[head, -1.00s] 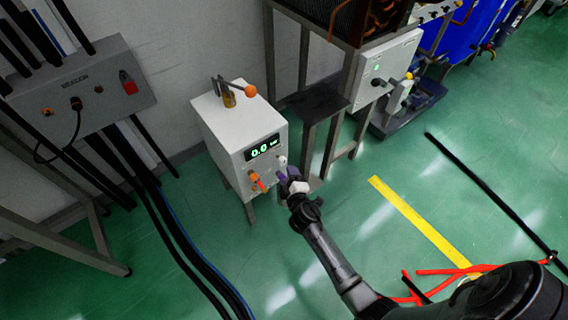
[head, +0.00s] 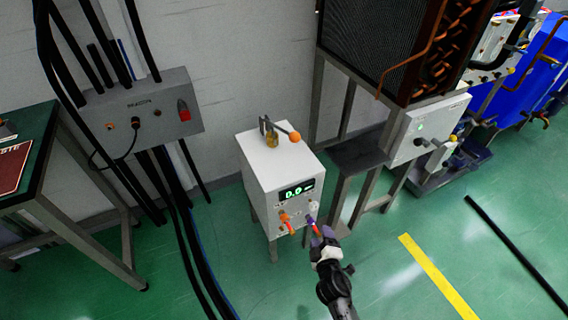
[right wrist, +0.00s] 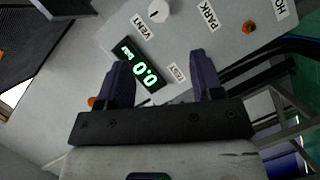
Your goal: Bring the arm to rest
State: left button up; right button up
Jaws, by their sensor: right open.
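My right gripper (head: 318,237) is at the lower right front of a white cabinet (head: 262,180) with a green 0.0 display (head: 297,190). In the right wrist view its two purple fingers (right wrist: 162,75) stand apart with nothing between them. The lit display (right wrist: 140,65) shows beside the left finger, and the labelled panel (right wrist: 192,42) lies behind the fingers. I cannot tell whether a fingertip touches the cabinet. My left gripper is not in view.
An orange-tipped lever (head: 282,133) is on the cabinet top, and an orange knob (head: 287,222) is on its front. A metal stand (head: 365,160) is close on the right. Black cables (head: 190,250) run down on the left. Green floor (head: 385,285) is open at the lower right.

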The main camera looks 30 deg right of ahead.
jog(key=s+d+f+m+g+h, duration=0.2)
jog(key=s+d+f+m+g, duration=0.15)
jog(key=m+g, duration=0.25)
jog(key=s+a+r+g+y+p, duration=0.1)
jog(key=s+a+r+y+p, duration=0.3)
jog(key=r, duration=0.4)
jog(key=s+a+r+m+g+y+p, duration=0.1)
jog(key=s+a+r+y+p, duration=0.1)
jog(key=s+a+r+p, duration=0.45)
jog(key=s+a+r+g+y+p, duration=0.15)
jog(key=r+p, duration=0.25)
jog(key=r, duration=0.6)
jog(key=s+a+r+n+g+p, duration=0.1)
jog(key=s+r+g+p, duration=0.1)
jog(key=s+r+p, duration=1.05)
notch_tip(320, 180, up, 35)
jog(key=w+p, duration=0.2)
jog(key=p, duration=3.5)
jog(key=shift+w+f+y, duration=0.15)
jog(key=shift+w+y, duration=0.05)
jog(key=shift+y, duration=0.25)
